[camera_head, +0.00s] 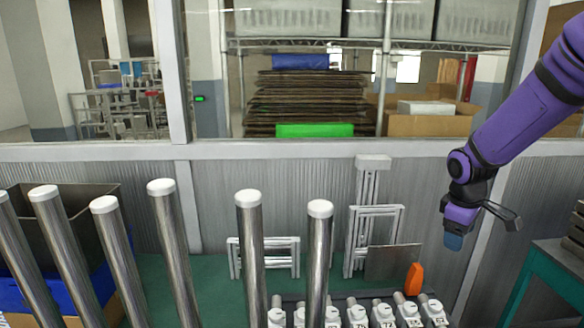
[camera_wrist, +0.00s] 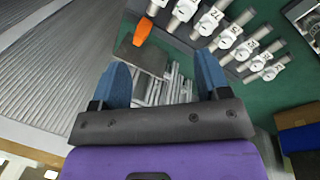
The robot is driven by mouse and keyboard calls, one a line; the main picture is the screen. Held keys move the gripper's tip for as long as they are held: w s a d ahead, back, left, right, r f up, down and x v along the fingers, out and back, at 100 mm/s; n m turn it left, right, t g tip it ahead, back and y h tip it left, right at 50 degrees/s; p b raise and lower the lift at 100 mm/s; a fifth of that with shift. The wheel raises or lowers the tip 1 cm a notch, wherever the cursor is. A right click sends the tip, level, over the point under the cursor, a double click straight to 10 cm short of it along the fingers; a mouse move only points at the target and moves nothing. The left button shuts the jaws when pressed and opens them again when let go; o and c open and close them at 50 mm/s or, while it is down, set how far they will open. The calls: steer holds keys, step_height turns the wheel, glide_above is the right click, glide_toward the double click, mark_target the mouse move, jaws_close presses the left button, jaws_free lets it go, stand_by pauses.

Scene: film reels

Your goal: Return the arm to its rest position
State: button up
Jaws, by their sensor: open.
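My purple arm reaches in from the right in the head view. My gripper (camera_head: 455,238) hangs at its end, pointing down, in front of the grey ribbed wall and to the right of the orange object. In the wrist view my gripper (camera_wrist: 163,85) shows two blue fingertips spread wide apart. Nothing is between them but the background below. The fingers are open and empty, and touch nothing that I can see.
Several steel posts with white caps (camera_head: 249,198) stand in front. An orange object (camera_head: 414,279) stands by a grey plate (camera_head: 390,262) and white frames (camera_head: 374,225). Several white labelled fittings (camera_head: 383,314) line the front. A teal-framed bench (camera_head: 535,280) is at right.

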steer(key=s+a+r+m+t, duration=0.2)
steer(key=s+a+r+m, duration=0.25)
steer(key=s+r, duration=0.85)
steer(key=s+a+r+m+t+y, duration=0.1)
steer(key=s+a+r, duration=0.1)
steer(key=s, duration=0.4)
steer(key=s+a+r+m+t, duration=0.1)
steer(key=s+a+r+m, duration=0.1)
steer(key=s, duration=0.5)
steer(key=shift+r+y, duration=0.15)
steer(key=shift+y, duration=0.25)
